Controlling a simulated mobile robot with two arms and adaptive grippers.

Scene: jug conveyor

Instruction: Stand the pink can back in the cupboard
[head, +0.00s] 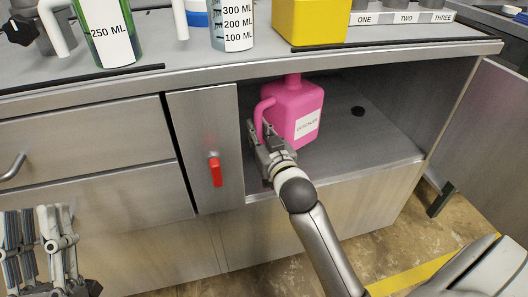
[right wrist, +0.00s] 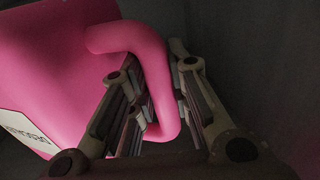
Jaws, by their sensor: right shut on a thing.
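The pink can (head: 291,108), a jug with a side handle and a white label, is upright inside the open cupboard (head: 385,150). I cannot tell whether its base touches the cupboard floor. My right gripper (head: 262,138) reaches in at the cupboard's left side and is shut on the can's handle. In the right wrist view the fingers (right wrist: 165,105) lie on both sides of the pink handle (right wrist: 152,75), with the can's body (right wrist: 55,65) to the left. My left gripper (head: 38,235) is at the lower left, away from the can, its fingers apart and empty.
A red handle (head: 215,170) sits on the panel left of the opening.

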